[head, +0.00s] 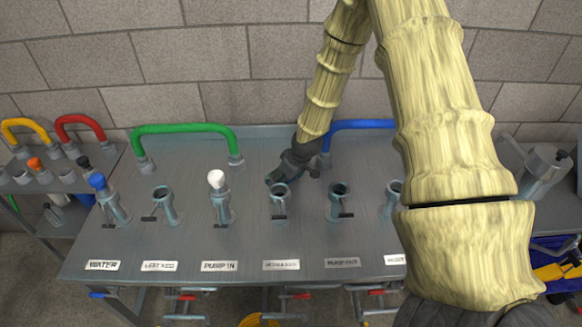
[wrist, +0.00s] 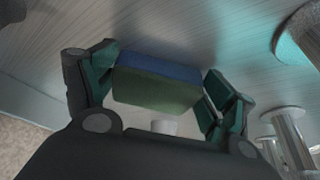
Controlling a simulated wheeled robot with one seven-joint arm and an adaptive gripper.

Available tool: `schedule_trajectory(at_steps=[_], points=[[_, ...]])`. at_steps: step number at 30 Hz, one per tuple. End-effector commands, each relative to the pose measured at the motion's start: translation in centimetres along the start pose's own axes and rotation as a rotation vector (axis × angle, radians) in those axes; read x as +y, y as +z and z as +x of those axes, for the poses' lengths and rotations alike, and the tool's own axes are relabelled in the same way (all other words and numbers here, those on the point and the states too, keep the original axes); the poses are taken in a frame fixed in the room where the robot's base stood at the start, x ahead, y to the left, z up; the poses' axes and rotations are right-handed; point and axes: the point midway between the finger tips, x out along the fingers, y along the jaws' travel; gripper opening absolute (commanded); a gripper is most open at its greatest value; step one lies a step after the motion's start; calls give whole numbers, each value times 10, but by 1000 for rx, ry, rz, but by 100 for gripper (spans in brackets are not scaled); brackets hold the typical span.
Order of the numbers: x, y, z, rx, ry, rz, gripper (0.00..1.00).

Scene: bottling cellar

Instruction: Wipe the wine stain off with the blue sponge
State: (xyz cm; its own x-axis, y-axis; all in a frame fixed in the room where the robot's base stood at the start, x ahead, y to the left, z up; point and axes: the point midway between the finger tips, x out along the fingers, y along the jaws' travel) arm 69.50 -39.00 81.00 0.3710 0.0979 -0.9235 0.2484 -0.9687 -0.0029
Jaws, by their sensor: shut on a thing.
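My gripper (head: 282,172) is low over the grey steel panel (head: 190,185), at its back middle, left of the blue pipe. In the wrist view my gripper (wrist: 160,88) is shut on the blue sponge (wrist: 160,68), a block with a blue layer and a dark green layer, with a finger at each side. The blue side faces the panel and is close to it; I cannot tell if it touches. In the head view I cannot clearly make out the sponge. No wine stain shows in either view; my arm covers part of the panel's right side.
Several upright metal ports stand along the panel, one with a blue cap (head: 97,181) and one with a white cap (head: 216,179). A green pipe (head: 185,128) arches at the back left and a blue pipe (head: 358,124) at the back right. Clear panel lies between the green pipe and my gripper.

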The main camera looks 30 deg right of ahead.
Motion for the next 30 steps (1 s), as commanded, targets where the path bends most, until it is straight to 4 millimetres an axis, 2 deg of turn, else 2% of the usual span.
schedule_trajectory(at_steps=[5,9,24,30], points=[[-11,1,0,-2,-1,-2,58],[-8,-10,-26,2,1,1,58],[-11,-28,-64,-1,-2,-6,58],[-14,-34,-73,-1,-4,-10,58]])
